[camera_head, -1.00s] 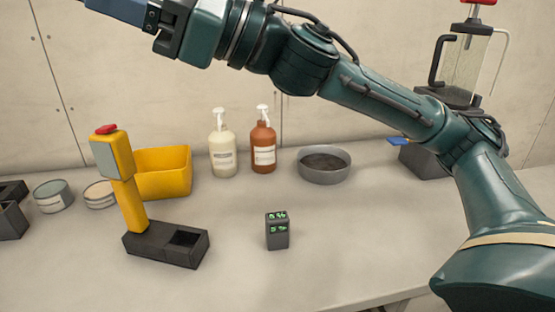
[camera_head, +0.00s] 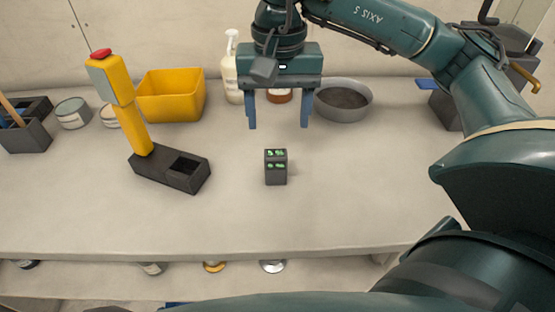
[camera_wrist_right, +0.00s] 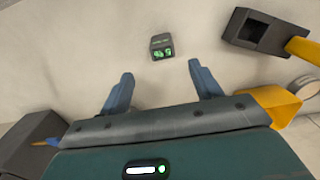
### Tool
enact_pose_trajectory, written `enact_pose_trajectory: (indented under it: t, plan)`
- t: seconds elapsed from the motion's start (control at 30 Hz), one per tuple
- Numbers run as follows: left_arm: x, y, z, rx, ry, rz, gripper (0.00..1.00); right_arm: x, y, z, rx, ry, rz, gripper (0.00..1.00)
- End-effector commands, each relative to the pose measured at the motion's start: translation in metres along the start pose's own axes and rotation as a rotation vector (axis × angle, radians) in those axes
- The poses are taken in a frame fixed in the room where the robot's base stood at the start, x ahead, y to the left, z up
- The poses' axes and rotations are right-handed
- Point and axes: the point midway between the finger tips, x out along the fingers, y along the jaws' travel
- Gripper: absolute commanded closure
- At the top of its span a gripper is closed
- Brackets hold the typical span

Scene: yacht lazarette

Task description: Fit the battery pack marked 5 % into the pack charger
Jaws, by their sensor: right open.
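The battery pack (camera_head: 276,167) is a small dark grey block with green digits, standing upright on the bench in the head view. It also shows in the right wrist view (camera_wrist_right: 162,46), ahead of the fingers. The pack charger (camera_head: 172,170) is a dark base with an empty square slot and a yellow post with a red top, left of the pack. In the right wrist view the charger (camera_wrist_right: 257,32) is at the upper right. My right gripper (camera_head: 279,122) is open and empty, pointing down above and behind the pack, with its blue fingers apart. My left gripper is not in view.
A yellow bin (camera_head: 171,96), a tin (camera_head: 73,113) and a dark caddy (camera_head: 27,138) stand at the left. A grey bowl (camera_head: 343,101) and a cream pump bottle (camera_head: 231,68) stand behind. The bench is clear around the pack and toward its front edge.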

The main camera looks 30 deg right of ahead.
Motion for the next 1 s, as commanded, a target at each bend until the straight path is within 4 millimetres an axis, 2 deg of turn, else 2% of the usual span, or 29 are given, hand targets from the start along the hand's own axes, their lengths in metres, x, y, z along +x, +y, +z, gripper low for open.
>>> enact_pose_trajectory:
  t: [0.3, 0.4, 0.63, 0.9, 1.0]
  plan:
    - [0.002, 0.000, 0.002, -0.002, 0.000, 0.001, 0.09, 0.056, 0.003, 0.000, 0.001, 0.000, 0.012, 0.36]
    - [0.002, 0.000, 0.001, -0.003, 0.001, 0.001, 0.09, 0.069, 0.002, -0.001, 0.002, 0.001, 0.010, 0.36]
    - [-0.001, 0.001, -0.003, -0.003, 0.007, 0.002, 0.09, 0.085, 0.001, -0.001, 0.001, 0.001, 0.008, 0.36]
    - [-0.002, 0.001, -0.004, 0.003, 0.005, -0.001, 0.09, 0.124, -0.003, -0.002, 0.002, 0.000, 0.008, 0.36]
    - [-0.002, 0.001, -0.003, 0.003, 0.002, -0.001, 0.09, 0.129, -0.003, -0.002, 0.002, 0.001, 0.007, 0.36]
